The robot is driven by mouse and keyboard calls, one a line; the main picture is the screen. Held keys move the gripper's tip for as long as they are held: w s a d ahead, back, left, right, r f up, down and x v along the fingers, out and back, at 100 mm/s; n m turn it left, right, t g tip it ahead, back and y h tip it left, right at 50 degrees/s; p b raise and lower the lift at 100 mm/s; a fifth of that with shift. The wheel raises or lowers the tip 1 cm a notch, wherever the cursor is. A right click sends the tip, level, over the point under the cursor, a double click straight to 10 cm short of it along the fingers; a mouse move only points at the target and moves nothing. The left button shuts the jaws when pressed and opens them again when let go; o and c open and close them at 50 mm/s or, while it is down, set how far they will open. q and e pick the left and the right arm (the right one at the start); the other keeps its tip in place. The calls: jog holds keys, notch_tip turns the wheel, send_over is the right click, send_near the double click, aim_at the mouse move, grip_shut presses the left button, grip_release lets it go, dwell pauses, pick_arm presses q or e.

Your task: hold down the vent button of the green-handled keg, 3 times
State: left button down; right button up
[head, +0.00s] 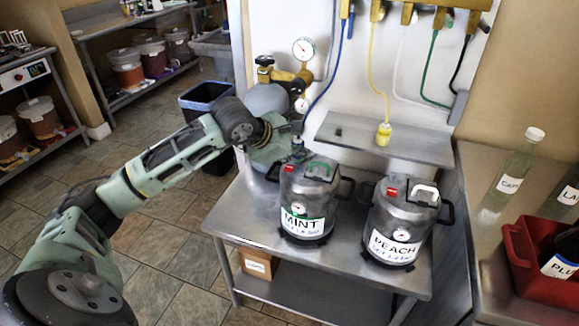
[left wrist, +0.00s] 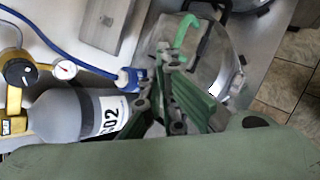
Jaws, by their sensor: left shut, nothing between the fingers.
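The green-handled keg (head: 307,212) is a grey metal keg labelled MINT, upright at the left of the metal table. Its green handle (head: 321,168) is on the lid and also shows in the left wrist view (left wrist: 186,36). A small red button (head: 289,169) shows on the lid's left side in the head view; I cannot make it out in the wrist view. My left gripper (head: 298,157) is shut and empty, at the back left of this lid, near the red button. In the wrist view its fingers (left wrist: 168,64) overlap the lid. I cannot tell whether they touch it. My right gripper is out of view.
The PEACH keg (head: 398,225), with a white handle (head: 424,190), stands to the right. A grey gas cylinder (left wrist: 75,118) with gauges and a blue hose (head: 327,88) is close behind my left gripper. A metal shelf (head: 415,147) is on the wall behind.

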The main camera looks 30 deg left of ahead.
aim_at(296, 176)
pick_arm(q)
notch_tip(296, 176, up, 5)
jog(key=p, duration=0.2)
jog(key=shift+p, duration=0.35)
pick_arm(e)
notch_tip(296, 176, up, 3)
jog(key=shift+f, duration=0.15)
pick_arm(q)
jog(key=shift+d, duration=0.1)
dwell(1.3)
